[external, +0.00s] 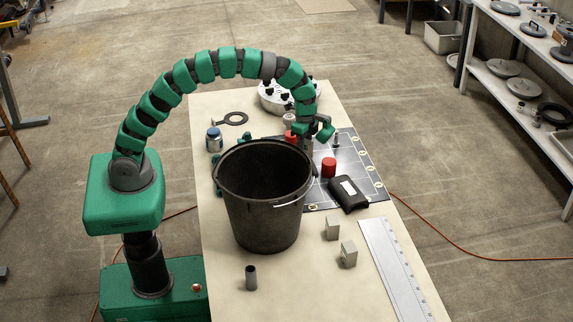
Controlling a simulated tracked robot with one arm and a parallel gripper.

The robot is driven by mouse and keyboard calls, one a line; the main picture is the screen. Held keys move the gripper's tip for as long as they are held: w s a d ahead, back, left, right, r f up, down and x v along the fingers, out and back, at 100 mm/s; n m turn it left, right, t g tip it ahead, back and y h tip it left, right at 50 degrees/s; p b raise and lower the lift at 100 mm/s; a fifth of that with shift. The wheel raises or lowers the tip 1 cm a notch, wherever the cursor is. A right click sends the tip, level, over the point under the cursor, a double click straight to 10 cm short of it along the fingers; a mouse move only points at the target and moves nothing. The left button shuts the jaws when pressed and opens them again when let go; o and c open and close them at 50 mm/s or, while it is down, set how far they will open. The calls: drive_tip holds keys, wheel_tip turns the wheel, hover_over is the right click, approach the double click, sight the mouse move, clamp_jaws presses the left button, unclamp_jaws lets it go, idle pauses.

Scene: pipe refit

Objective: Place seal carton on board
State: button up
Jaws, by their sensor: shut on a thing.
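The board (352,150) is a dark panel with pale lines and marks, lying on the table behind and right of the bucket. My gripper (309,146) points down over the board's left part, behind the bucket's rim. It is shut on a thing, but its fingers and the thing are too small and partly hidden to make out. I cannot identify the seal carton for certain. Two small grey-beige blocks, one farther back (332,228) and one nearer (348,255), stand on the table in front of the board.
A large black bucket (262,215) stands beside the board. A red cylinder (328,168) and a black pouch (348,195) lie on the board area. A jar (214,140), a black ring tool (232,119), a dark tube (251,278) and a metal ruler (393,270) are on the table.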

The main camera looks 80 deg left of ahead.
wheel_tip(320, 180, down, 5)
drive_tip(key=shift+f, duration=0.1)
idle(0.3)
drive_tip(key=o, duration=1)
drive_tip(key=shift+c, duration=0.2)
wheel_tip(320, 180, up, 12)
drive_tip(key=shift+r+p, duration=0.1)
drive_tip(key=shift+p, duration=0.25)
